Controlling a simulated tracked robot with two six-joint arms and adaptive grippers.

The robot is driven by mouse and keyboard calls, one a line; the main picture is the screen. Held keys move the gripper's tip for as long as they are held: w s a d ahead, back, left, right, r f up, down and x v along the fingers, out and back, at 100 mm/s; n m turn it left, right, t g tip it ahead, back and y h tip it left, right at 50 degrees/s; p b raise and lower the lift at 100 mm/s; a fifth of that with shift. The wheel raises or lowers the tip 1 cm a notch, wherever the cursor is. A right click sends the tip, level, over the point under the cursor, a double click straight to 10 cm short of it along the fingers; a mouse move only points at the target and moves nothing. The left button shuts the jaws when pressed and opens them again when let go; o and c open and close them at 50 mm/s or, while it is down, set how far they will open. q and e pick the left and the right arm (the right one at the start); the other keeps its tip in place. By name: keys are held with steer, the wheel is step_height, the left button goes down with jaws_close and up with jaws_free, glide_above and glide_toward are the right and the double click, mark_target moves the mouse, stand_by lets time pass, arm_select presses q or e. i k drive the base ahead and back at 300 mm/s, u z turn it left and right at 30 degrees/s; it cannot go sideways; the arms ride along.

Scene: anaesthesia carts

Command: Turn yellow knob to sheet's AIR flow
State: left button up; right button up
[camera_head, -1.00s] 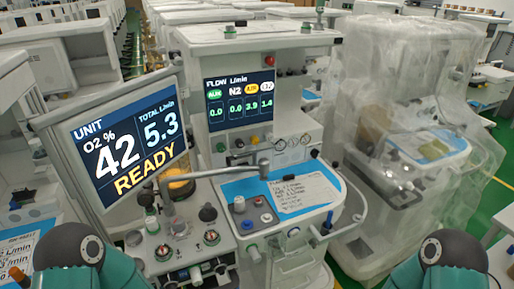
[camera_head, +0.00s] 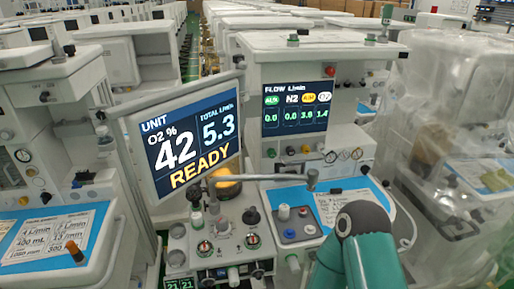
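The yellow knob (camera_head: 305,149) is small, in the row of knobs under the flow screen (camera_head: 298,108) on the middle cart. Beside it are a black, a white and a green knob. The screen's AIR column, with a yellow label, reads about 3.9, but the last digit is blurred. A white sheet (camera_head: 332,203) lies on the blue top of that cart, partly hidden by my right arm; its writing is unreadable here. Only a teal and dark link of my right arm shows at the lower right, in front of the cart. Neither gripper is in view.
A tilted display (camera_head: 185,140) reading 42, 5.3 and READY stands left of the flow screen. A grey bar (camera_head: 265,177) crosses in front of the cart. A left cart holds other sheets (camera_head: 60,235) and an orange-topped knob (camera_head: 75,250). A plastic-wrapped cart (camera_head: 455,150) stands right.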

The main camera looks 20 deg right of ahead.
mark_target(305, 149)
steer(key=z, duration=0.95)
steer(key=i, duration=0.1)
steer(key=u, duration=1.9)
steer(key=k, duration=1.2)
steer(key=z, duration=0.95)
steer(key=i, duration=1.15)
steer(key=u, duration=0.15)
